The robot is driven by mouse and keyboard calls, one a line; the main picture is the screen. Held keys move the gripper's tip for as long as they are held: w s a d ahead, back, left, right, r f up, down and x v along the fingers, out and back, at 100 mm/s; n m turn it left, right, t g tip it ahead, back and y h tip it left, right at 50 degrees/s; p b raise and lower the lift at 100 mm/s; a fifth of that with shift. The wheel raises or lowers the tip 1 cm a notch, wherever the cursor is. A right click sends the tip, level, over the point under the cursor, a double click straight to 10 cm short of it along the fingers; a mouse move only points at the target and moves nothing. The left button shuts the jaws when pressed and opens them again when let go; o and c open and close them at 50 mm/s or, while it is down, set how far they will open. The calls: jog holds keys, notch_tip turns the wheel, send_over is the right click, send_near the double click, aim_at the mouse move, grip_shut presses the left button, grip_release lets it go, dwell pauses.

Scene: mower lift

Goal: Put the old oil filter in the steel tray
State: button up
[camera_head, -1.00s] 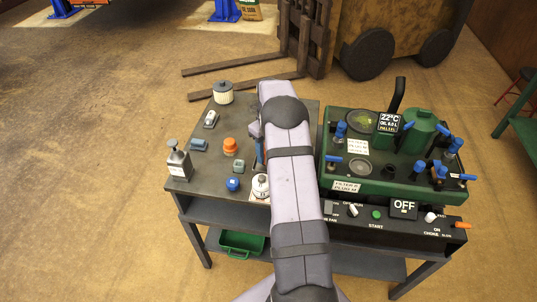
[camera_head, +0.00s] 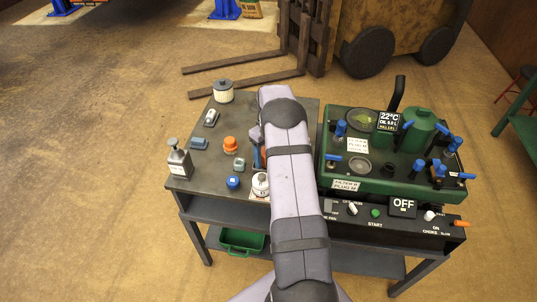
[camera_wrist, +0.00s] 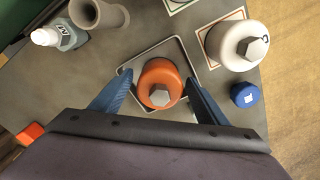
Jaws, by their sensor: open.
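An orange filter (camera_wrist: 143,87) with a grey hex nut on top is in the middle of the wrist view. It shows upright within the rim of the square steel tray (camera_wrist: 152,52). I cannot tell for sure that its base rests on the tray floor. My gripper (camera_wrist: 158,82) is open, with one blue finger on each side of the filter and a small gap at each side. In the head view my own arm hides this filter and the tray; only a bit of a blue finger (camera_head: 257,157) shows beside the arm.
A white filter (camera_wrist: 235,45) stands on a bordered card near a blue cap (camera_wrist: 245,95). A bottle (camera_wrist: 62,37) and a grey cylinder (camera_wrist: 108,12) stand beyond the tray. Another orange part (camera_head: 230,145) is on the bench's left. A green machine (camera_head: 350,180) fills the right.

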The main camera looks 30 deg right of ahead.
notch_tip(320, 180, up, 12)
jog(key=b, duration=0.3)
jog(key=shift+r, duration=0.2)
jog(key=shift+a+r, duration=0.1)
jog(key=shift+a, duration=0.45)
jog(key=s+a+r, duration=0.1)
jog(key=s+a, duration=0.3)
jog(key=a, duration=0.5)
jog(key=s+a+f, duration=0.2)
jog(key=s+a, duration=0.6)
jog(key=s, duration=0.3)
jog(key=s+a+f+m, duration=0.1)
jog(key=s+a+f, duration=0.1)
jog(key=s+a, duration=0.6)
jog(key=s, duration=0.3)
jog(key=shift+a+f+m, duration=0.15)
jog(key=shift+f+m, duration=0.15)
jog(key=shift+f, duration=0.05)
